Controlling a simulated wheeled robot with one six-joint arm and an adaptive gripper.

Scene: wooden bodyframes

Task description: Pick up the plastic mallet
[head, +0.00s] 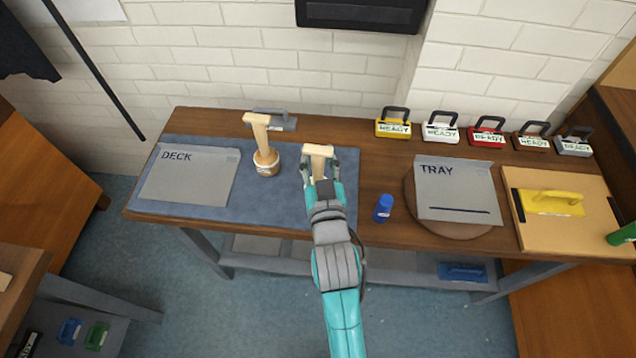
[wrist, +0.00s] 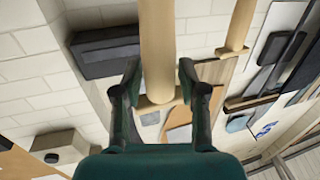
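Two pale wood-coloured, mallet-like objects stand on the blue mat (head: 285,202). The left one (head: 259,132) rises from a round, labelled base. The other (head: 318,150) is at my gripper (head: 319,170), its lower part hidden by the gripper. Neither can be told as plastic for sure. In the wrist view a long pale shaft (wrist: 157,45) runs between my gripper's two dark fingers (wrist: 160,75). The fingers stand apart on either side of it, with a gap on the right. The second pale shaft (wrist: 239,25) is farther right in that view.
A grey DECK sheet (head: 190,175) lies left on the mat, with a grey tool (head: 272,121) at the back. A blue bottle (head: 383,208), a TRAY sheet (head: 457,190) and a yellow-handled float (head: 551,203) are right. Several READY blocks (head: 440,127) line the back.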

